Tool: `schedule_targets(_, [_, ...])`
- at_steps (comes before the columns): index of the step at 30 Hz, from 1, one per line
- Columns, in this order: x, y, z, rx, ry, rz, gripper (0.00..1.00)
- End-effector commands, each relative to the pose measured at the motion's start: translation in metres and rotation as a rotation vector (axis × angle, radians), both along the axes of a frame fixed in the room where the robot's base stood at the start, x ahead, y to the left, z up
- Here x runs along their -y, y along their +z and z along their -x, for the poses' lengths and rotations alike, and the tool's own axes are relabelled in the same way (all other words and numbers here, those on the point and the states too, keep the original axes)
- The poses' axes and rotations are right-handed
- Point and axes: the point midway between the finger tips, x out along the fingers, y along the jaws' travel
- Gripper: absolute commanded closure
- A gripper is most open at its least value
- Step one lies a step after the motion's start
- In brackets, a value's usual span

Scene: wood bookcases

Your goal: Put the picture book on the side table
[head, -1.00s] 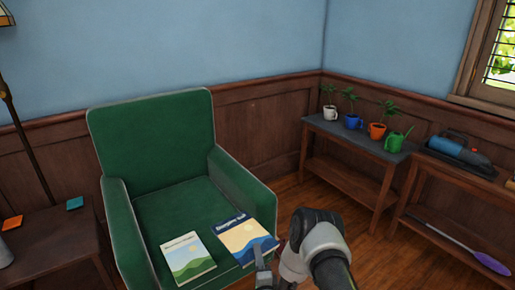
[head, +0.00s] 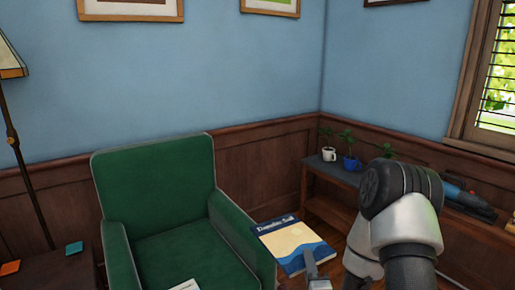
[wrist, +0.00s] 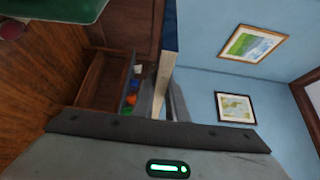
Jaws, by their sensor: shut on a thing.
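A picture book (head: 293,247) with a blue and cream cover is held up in front of the right arm of the green armchair. It also shows edge-on in the wrist view (wrist: 164,75). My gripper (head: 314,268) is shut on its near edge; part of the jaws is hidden. In the wrist view my gripper (wrist: 168,105) has the book between its fingers. A dark wood side table (head: 55,268) stands left of the armchair, partly cut off by the frame, with an orange and a teal square on it.
The green armchair (head: 155,185) fills the middle; a second book (head: 186,285) shows only its top edge on the seat. A floor lamp (head: 12,140) stands at left. A long table (head: 335,172) with potted plants stands at right, partly behind my arm.

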Motion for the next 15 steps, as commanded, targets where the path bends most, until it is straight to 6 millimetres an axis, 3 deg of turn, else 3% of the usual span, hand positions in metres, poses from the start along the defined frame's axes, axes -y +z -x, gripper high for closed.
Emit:
schedule_targets(1, [0.0,0.028,0.0,0.002,0.0,-0.001,1.0])
schedule_targets(6, [0.0,0.082,0.0,0.002,0.001,-0.001,1.0])
schedule_targets(15, [0.0,0.161,-0.001,0.001,0.0,0.0,1.0])
